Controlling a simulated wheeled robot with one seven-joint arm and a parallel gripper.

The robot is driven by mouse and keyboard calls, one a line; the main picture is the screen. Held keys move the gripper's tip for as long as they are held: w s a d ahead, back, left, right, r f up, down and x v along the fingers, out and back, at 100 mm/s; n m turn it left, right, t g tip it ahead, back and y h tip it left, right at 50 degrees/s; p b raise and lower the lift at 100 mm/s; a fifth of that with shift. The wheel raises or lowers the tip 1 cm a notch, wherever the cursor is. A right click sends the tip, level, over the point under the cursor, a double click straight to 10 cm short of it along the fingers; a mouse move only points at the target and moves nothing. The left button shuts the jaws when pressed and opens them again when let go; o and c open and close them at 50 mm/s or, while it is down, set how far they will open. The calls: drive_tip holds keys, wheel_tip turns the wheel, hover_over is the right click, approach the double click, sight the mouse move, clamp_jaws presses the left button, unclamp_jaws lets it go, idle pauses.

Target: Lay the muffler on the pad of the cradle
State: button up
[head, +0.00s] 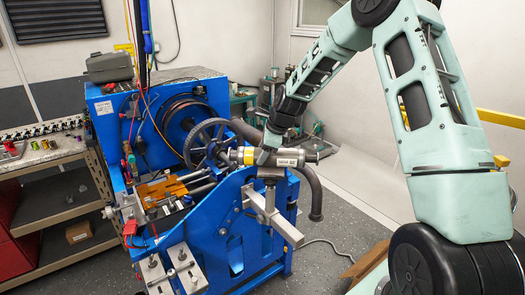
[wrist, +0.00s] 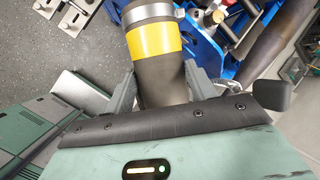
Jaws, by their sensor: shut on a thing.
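The cradle appears to be the pale metal bracket (head: 269,207) directly below the muffler. Its top pad (head: 269,173) is close under the muffler and partly hidden; I cannot tell whether they touch.
The blue dyno stand (head: 232,220) with a dark handwheel (head: 206,143) is just behind and left. A dark curved exhaust pipe (head: 316,196) hangs to the right of the cradle. A shelf bench (head: 52,163) stands at the left.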

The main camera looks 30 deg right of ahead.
drive_tip(key=shift+f+b, duration=0.95)
drive_tip(key=shift+f, duration=0.75)
drive_tip(key=shift+s+f, duration=0.1)
drive_tip(key=shift+f, duration=0.1)
drive_tip(key=shift+s+f, duration=0.1)
drive_tip(key=shift+f, duration=0.05)
drive_tip(key=o, duration=1.5)
drive_tip(key=shift+f, duration=0.1)
drive_tip(key=shift+c, duration=0.2)
drive_tip(key=shift+a, duration=0.1)
drive_tip(key=shift+s+f, duration=0.1)
drive_tip(key=shift+f, duration=0.05)
drive_tip(key=w+b+v, duration=0.1)
drive_tip(key=b+v, duration=0.4)
drive_tip(key=v, duration=1.3)
drive_tip(key=shift+r, duration=0.35)
